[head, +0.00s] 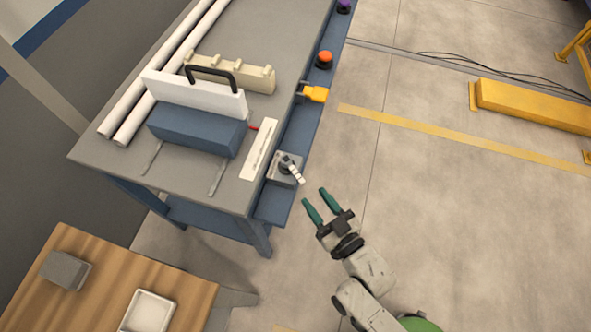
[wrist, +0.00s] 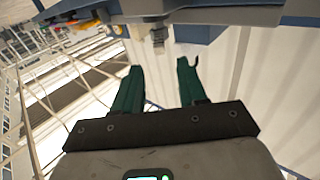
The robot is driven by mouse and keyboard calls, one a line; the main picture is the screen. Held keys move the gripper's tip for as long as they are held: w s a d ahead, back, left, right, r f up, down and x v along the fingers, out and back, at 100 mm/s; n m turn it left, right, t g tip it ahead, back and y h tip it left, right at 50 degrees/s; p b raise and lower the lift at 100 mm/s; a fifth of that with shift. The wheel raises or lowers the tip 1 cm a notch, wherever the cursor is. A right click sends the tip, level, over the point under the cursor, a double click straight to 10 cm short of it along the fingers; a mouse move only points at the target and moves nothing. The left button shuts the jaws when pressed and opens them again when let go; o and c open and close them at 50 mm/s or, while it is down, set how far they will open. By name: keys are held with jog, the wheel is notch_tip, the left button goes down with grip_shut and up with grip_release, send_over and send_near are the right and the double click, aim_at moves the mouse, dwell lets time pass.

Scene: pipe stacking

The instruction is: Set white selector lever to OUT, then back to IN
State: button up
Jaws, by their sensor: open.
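The white selector lever (head: 294,172) sticks out from a grey box (head: 281,169) on the blue front ledge of the workbench, at its near corner. In the head view the lever points toward the lower right, toward my gripper. My gripper (head: 321,200) has two green fingers, spread open and empty. It is a short way to the lower right of the lever, apart from it. In the wrist view my gripper (wrist: 160,75) is open, with a grey lever-like part (wrist: 158,36) ahead between the fingertips. Any IN or OUT marking is too small to read.
The bench (head: 105,158) carries two white pipes (head: 160,75), a blue block (head: 196,130) and a white panel with a black handle (head: 196,92). A yellow part (head: 315,94) and an orange button (head: 324,58) sit along the ledge. A wooden table (head: 105,282) stands lower left.

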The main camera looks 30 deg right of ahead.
aim_at(291, 166)
jog(key=w+p, duration=0.1)
jog(key=w, duration=0.9)
jog(key=shift+a+p, duration=0.1)
jog(key=shift+p, duration=0.2)
grip_shut()
